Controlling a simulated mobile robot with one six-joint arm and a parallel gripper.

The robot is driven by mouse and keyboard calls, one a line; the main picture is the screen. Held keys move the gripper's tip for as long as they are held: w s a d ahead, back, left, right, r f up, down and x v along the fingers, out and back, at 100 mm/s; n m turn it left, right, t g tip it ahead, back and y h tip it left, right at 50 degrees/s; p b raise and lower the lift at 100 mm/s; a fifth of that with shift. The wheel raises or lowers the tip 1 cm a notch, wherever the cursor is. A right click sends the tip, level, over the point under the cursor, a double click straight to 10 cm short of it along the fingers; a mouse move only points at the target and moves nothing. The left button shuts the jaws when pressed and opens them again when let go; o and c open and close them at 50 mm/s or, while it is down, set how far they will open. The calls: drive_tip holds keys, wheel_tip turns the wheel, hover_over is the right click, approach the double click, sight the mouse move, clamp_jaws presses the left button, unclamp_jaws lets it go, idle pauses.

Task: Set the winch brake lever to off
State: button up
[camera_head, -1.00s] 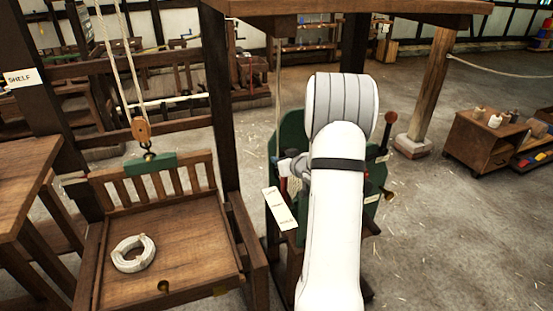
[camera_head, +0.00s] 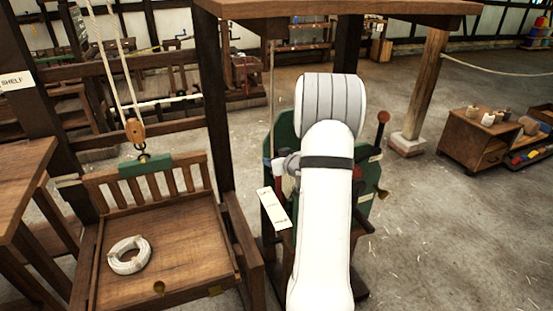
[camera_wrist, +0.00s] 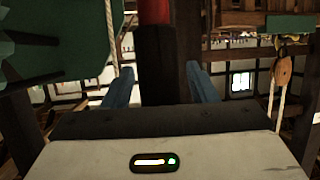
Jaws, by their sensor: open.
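The winch has a green side plate (camera_head: 285,132) and stands behind my white arm, which hides much of it. A white tag (camera_head: 273,208) with small unreadable lettering hangs at its left. In the wrist view, my gripper (camera_wrist: 161,88) is open, with one blue finger on each side of a dark upright bar with a red part (camera_wrist: 153,12), apparently the brake lever. I cannot tell whether the fingers touch it. In the head view the fingers are mostly hidden by the arm. A knobbed handle (camera_head: 383,118) sticks up at the winch's right.
A wooden tray (camera_head: 190,250) with a coil of white rope (camera_head: 128,255) hangs at the left under a pulley block (camera_head: 135,131). A dark post (camera_head: 213,110) and an overhead beam (camera_head: 330,9) frame the winch. A small cabinet (camera_head: 470,145) stands at the right, with clear floor before it.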

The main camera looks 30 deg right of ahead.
drive_tip(key=b+v, duration=0.1)
drive_tip(key=v, duration=0.6)
drive_tip(key=shift+s+r, duration=0.2)
drive_tip(key=shift+s, duration=0.15)
drive_tip(key=shift+a, duration=0.1)
